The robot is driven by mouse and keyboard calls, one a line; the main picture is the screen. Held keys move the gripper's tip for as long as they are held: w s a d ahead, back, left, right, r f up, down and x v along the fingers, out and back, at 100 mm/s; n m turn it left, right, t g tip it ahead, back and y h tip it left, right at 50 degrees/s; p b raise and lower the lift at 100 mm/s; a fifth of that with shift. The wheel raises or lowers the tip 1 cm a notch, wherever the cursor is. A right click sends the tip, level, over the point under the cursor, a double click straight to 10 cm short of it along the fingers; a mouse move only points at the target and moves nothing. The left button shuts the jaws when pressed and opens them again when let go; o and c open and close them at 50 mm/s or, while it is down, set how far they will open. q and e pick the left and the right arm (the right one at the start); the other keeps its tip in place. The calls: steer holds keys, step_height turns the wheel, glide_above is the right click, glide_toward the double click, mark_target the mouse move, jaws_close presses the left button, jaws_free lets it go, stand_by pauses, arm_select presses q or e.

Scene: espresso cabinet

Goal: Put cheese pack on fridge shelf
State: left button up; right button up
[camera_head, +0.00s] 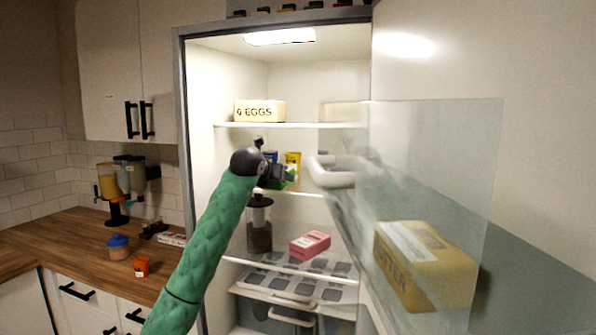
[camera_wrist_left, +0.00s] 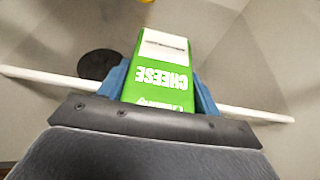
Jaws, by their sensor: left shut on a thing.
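My left gripper (camera_head: 277,174) reaches into the open fridge at the height of the middle shelf (camera_head: 312,194). It is shut on a green cheese pack (camera_head: 291,180), which shows partly behind the gripper. In the left wrist view the cheese pack (camera_wrist_left: 160,75) sits between the two blue fingers, with its white "CHEESE" lettering upside down. A white shelf edge (camera_wrist_left: 50,82) runs across behind it. I cannot tell whether the pack touches the shelf. My right gripper is not in view.
An eggs box (camera_head: 262,111) stands on the top shelf. A yellow container (camera_head: 293,160) is behind the gripper. A dark-lidded jar (camera_head: 260,228) and pink box (camera_head: 310,244) are on the lower shelf. The open door at right holds a butter pack (camera_head: 425,265).

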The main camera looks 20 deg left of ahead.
arm_select(q)
steer(key=w, duration=0.2)
steer(key=w+p, duration=0.1)
steer(key=w, duration=0.2)
steer(key=w+p, duration=0.1)
steer(key=w, duration=0.1)
steer(key=shift+w+d, duration=0.15)
steer(key=shift+d, duration=0.25)
steer(key=w+p, duration=0.1)
steer(key=w, duration=0.2)
steer(key=shift+w+a+r+p, duration=0.1)
steer(key=shift+a+p, duration=0.05)
steer(key=shift+p, duration=0.2)
steer(key=shift+w, duration=0.85)
steer(key=shift+w+p, duration=0.65)
steer(key=shift+w, duration=0.25)
steer(key=shift+w+d+f, duration=0.1)
steer(key=shift+w+f, duration=0.05)
steer(key=shift+f, duration=0.3)
steer(key=shift+w+d+f, duration=0.1)
steer(key=shift+f, duration=0.3)
steer(key=shift+a+f, duration=0.1)
steer(key=shift+f, duration=0.1)
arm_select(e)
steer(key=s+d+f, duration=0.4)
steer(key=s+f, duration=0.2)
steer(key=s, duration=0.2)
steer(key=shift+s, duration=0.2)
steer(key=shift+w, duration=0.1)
